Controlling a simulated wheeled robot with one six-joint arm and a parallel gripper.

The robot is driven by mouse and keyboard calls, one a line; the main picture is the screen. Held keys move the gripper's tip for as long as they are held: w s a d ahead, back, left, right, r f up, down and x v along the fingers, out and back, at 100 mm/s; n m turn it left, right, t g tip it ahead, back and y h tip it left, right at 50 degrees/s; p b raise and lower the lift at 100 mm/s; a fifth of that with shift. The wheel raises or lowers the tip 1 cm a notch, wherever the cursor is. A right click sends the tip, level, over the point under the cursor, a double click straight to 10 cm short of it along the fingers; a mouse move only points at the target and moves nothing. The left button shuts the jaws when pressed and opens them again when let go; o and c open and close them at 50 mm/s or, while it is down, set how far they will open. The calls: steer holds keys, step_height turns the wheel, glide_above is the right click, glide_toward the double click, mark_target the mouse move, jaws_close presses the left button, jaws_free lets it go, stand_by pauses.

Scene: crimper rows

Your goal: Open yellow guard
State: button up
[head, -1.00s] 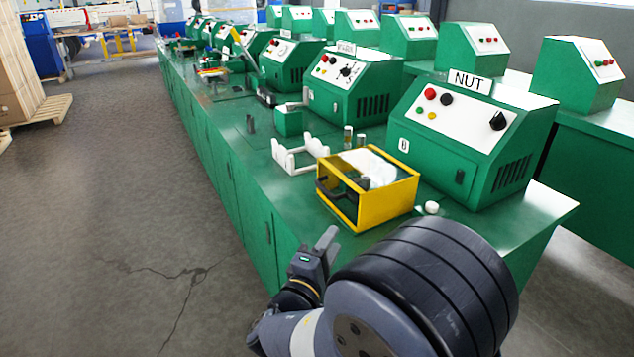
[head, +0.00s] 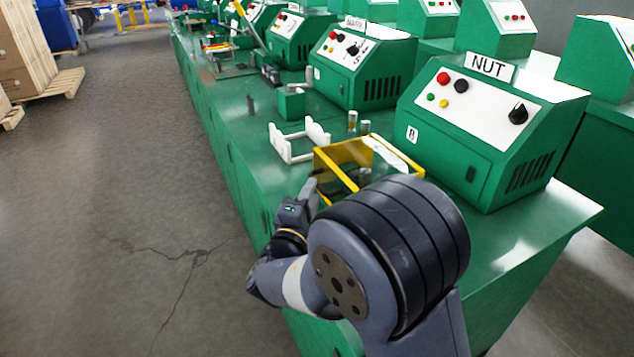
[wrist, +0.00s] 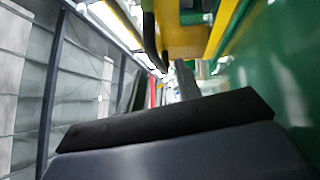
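The yellow guard (head: 343,157) stands on the green bench in front of the machine labelled NUT. My arm hides its right and lower front parts in the head view. In the wrist view a yellow part of the guard (wrist: 184,40) shows at the top, with a dark curved handle (wrist: 150,42) to its left. My gripper (head: 312,184) is at the guard's front left side, close to it. In the wrist view my gripper's fingers (wrist: 160,85) stand apart, with the handle ahead of them and nothing clearly between them. I cannot tell whether they touch the handle.
The NUT machine (head: 480,130) stands behind the guard. A white bracket (head: 298,138) and small metal cylinders (head: 358,122) are close to the guard on the bench. More green machines line the bench.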

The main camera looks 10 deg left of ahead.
steer(key=shift+w+d+r, duration=0.15)
steer(key=shift+w, duration=0.9)
steer(key=shift+w+d+r, duration=0.1)
steer(key=shift+w+d, duration=0.05)
steer(key=shift+w, duration=0.9)
steer(key=shift+c, duration=0.3)
jaws_close()
